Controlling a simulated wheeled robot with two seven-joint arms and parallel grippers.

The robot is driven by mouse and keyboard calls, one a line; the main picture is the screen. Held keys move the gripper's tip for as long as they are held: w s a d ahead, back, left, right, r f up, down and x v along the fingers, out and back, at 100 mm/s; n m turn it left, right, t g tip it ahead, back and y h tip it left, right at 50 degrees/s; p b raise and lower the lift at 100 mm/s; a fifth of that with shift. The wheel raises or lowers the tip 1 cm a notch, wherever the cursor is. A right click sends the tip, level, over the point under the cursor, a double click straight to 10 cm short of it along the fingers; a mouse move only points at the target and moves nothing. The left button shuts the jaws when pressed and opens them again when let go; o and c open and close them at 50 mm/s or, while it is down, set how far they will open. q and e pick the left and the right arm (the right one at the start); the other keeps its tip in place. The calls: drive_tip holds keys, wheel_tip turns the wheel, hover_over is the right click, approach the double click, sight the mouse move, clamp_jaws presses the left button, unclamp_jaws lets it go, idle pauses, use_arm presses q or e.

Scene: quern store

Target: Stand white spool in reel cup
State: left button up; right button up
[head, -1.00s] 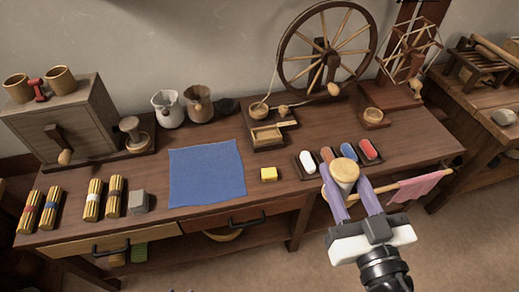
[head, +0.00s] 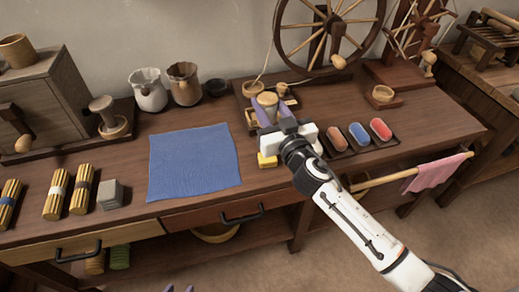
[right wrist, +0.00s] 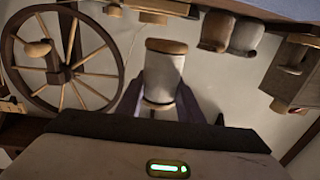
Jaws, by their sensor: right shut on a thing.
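The white spool (right wrist: 163,75) has wooden ends and a pale body. My right gripper (right wrist: 160,108) is shut on it. In the head view the spool's round wooden top (head: 268,100) shows between the purple fingers of my right gripper (head: 270,113), in front of the spinning wheel's base. A small wooden cup on a dark square base, which looks like the reel cup (head: 382,93), stands to the right, near the reel. The right gripper is well apart from it. Only the purple fingertips of my left gripper (head: 179,289) show at the bottom edge, spread apart and empty.
The spinning wheel (head: 327,35) and the reel (head: 408,35) stand at the back. A yellow block (head: 266,160) and blue cloth (head: 194,162) lie left.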

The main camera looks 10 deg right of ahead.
wheel_tip(320, 180, down, 6)
drive_tip(key=shift+r+b, duration=0.2)
drive_tip(key=shift+b, duration=1.05)
wheel_tip(320, 180, down, 4)
drive_tip(key=shift+r+b, duration=0.25)
drive_tip(key=shift+b, duration=0.85)
drive_tip(key=shift+f, duration=0.25)
drive_tip(key=o, duration=1.1)
drive_tip(key=shift+c, duration=0.2)
